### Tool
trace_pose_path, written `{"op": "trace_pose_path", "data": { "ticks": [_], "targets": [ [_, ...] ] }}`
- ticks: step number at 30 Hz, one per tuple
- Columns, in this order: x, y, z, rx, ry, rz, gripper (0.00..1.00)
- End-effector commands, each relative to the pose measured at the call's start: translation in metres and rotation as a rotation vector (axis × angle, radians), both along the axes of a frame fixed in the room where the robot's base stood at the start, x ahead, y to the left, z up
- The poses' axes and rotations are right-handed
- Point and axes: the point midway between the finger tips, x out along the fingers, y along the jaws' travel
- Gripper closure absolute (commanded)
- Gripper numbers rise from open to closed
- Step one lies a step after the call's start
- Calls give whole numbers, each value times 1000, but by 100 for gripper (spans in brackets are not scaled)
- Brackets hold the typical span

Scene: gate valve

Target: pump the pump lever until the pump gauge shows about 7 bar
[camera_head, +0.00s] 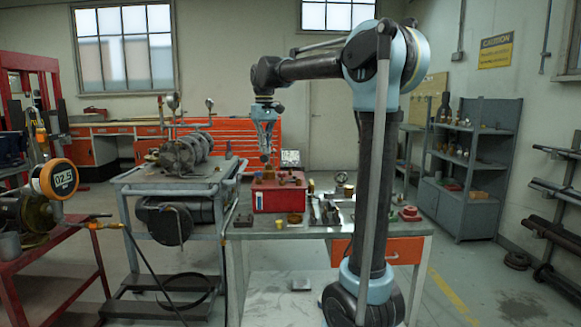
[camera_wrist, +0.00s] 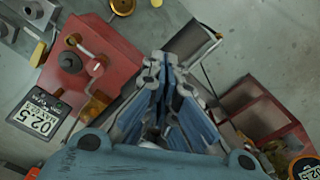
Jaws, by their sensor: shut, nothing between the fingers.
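A red box-shaped unit (camera_head: 278,195), seemingly the pump, stands on the grey workbench. In the wrist view the red unit (camera_wrist: 120,62) carries a thin metal bar (camera_wrist: 84,46) with a small red knob; I cannot tell whether this is the pump lever. A square display (camera_wrist: 38,115) beside it reads 02.5. A round orange gauge (camera_head: 55,180) at the left of the head view also reads 02.5.
The workbench (camera_head: 345,230) holds loose metal parts and a red round part (camera_head: 410,213). A trolley (camera_head: 178,182) with machinery stands left of it, and a red table (camera_head: 40,255) further left. A grey shelf (camera_head: 470,150) stands at the right. Open floor lies between.

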Motion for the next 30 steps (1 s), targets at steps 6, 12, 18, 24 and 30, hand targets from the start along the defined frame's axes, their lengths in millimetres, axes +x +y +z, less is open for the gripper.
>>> {"op": "trace_pose_path", "data": {
  "ticks": [6,12,18,24,30],
  "targets": [
    [0,0,-13,0,0,0,100],
    [0,0,-12,0,0,0,100],
    [0,0,-8,0,0,0,100],
    [0,0,15,0,0,0,100],
    [0,0,24,0,0,0,100]
  ]
}}
